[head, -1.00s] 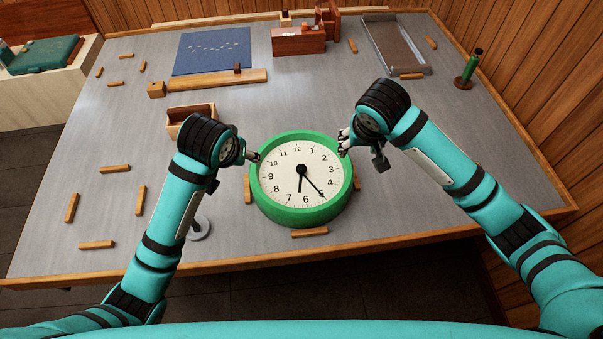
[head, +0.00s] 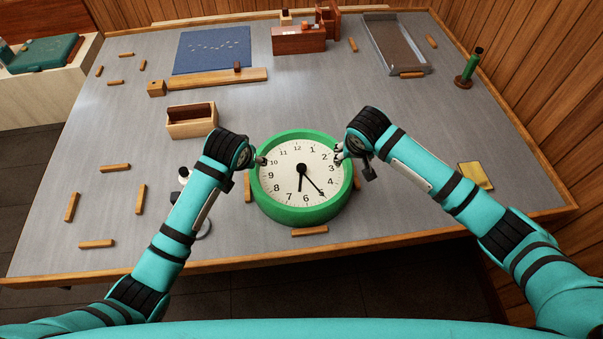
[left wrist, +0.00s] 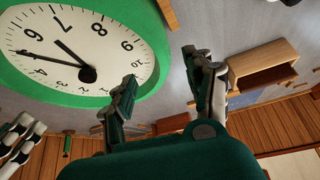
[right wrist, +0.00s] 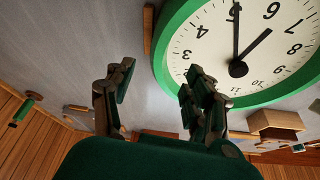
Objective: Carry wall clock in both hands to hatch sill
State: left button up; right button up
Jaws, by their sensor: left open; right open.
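The wall clock (head: 300,212), with a green rim and white face, lies face up near the table's front edge. My left gripper (head: 261,160) is open at its upper left rim. In the left wrist view the open left fingers (left wrist: 160,68) appear on either side of the clock's rim (left wrist: 152,28), one over the face. My right gripper (head: 340,152) is open at the upper right rim. In the right wrist view its fingers (right wrist: 160,70) also seem to straddle the rim (right wrist: 167,45). Contact cannot be told. I cannot identify the hatch sill with certainty.
Several wooden blocks, one at the front (head: 310,231), lie around the clock. An open wooden box (head: 192,128) stands behind my left gripper. A blue mat (head: 212,52), a tray (head: 370,45) and a green bottle (head: 468,70) are farther back. A pale ledge (head: 60,95) stands at left.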

aim_at(349, 164)
pick_arm(q)
jog(key=x, duration=0.6)
jog(key=shift+w+f, duration=0.1)
jog(key=shift+f, duration=0.2)
pick_arm(e)
jog(key=x, duration=0.6)
jog(key=shift+w+f, duration=0.15)
jog(key=shift+f, duration=0.05)
pick_arm(q)
jog(key=shift+c, duration=0.4)
pick_arm(e)
jog(key=shift+c, duration=0.4)
pick_arm(q)
grip_shut()
pick_arm(e)
grip_shut()
pick_arm(q)
jog(key=shift+r, duration=0.1)
